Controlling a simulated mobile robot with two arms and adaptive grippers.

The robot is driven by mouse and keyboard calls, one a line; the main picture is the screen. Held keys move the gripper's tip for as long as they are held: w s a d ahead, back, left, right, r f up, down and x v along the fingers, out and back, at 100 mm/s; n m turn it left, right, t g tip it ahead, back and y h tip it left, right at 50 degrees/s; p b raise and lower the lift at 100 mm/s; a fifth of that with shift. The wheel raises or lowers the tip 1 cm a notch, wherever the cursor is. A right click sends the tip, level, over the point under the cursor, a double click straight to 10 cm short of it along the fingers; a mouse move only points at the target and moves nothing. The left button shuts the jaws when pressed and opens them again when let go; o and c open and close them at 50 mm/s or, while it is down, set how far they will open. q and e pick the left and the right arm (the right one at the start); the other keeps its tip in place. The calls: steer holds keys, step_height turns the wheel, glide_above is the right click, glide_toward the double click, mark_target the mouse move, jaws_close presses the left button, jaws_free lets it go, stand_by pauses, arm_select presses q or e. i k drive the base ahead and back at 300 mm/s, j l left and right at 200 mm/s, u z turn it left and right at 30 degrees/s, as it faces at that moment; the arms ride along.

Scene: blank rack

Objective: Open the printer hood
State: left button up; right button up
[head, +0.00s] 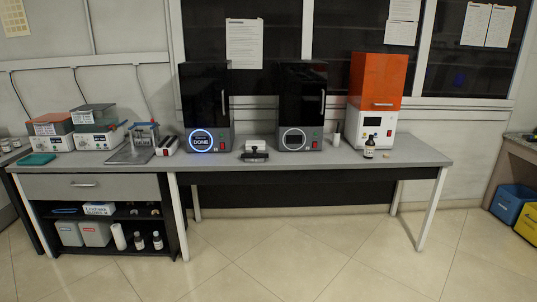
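Three printers stand in a row on the grey bench, seen from a distance in the head view. The left printer has a tall black hood (204,92) with an upright handle (226,107), and its round blue-lit screen (201,140) reads "DONE". The middle printer has a similar black hood (302,92) with a handle and a dark screen (294,139). The right printer is white with an orange hood (378,80). All three hoods look down and closed. Neither of my grippers is in view.
A shelf unit (95,187) stands below left. Blue (511,203) and yellow bins sit far right. The tiled floor in front is clear.

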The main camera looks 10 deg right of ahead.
mark_target(377, 79)
steer(key=i+l+z, duration=0.1)
steer(key=i+z, duration=0.2)
steer(key=i, duration=0.35)
steer(key=i+z, duration=0.3)
steer(key=i, duration=0.4)
steer(key=i+j+z, duration=0.3)
steer(key=i, duration=0.35)
